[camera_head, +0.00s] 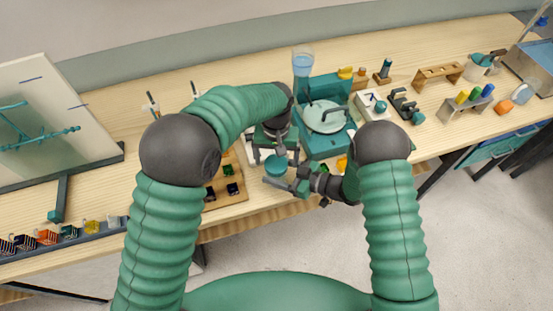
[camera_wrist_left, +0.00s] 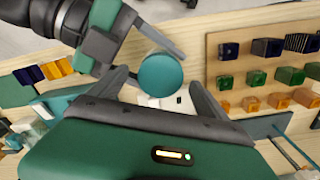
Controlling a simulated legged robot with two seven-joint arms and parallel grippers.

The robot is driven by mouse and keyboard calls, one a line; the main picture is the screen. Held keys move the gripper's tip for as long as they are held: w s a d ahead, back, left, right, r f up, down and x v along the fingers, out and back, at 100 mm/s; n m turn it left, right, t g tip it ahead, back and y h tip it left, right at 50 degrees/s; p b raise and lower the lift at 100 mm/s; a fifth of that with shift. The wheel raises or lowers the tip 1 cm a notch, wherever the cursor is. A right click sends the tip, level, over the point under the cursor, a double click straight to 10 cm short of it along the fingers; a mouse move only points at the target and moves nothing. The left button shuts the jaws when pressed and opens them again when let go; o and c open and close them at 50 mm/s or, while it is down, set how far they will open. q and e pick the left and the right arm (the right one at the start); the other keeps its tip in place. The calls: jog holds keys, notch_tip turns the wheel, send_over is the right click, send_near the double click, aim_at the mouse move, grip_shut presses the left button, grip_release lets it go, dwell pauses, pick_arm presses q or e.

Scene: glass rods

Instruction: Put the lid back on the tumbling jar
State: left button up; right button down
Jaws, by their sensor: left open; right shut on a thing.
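A teal round piece that looks like the lid (camera_head: 275,166) is held above the bench's front part; it shows as a flat teal disc in the left wrist view (camera_wrist_left: 160,75). My right gripper (camera_head: 285,183) is shut on its side. My left gripper (camera_head: 275,148) points down just behind the teal piece in the head view. Its fingers are open and apart, with the disc showing beyond and between them in the wrist view. I cannot make out the jar's body separately; my grippers and the disc may cover it.
A wooden board (camera_wrist_left: 290,70) with several coloured cubes lies close beside the grippers. A teal machine with a pale round plate (camera_head: 325,116) stands right behind, with a clear blue container (camera_head: 303,63) beyond. The bench's front edge is close. Small racks stand farther right.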

pick_arm(q)
notch_tip(320, 180, up, 11)
jog(key=shift+f, duration=0.1)
pick_arm(e)
jog(key=shift+c, duration=1.3)
grip_release()
pick_arm(q)
jog(key=shift+f+b, duration=0.75)
pick_arm(e)
jog(key=v, duration=1.7)
jog(key=shift+w, duration=0.15)
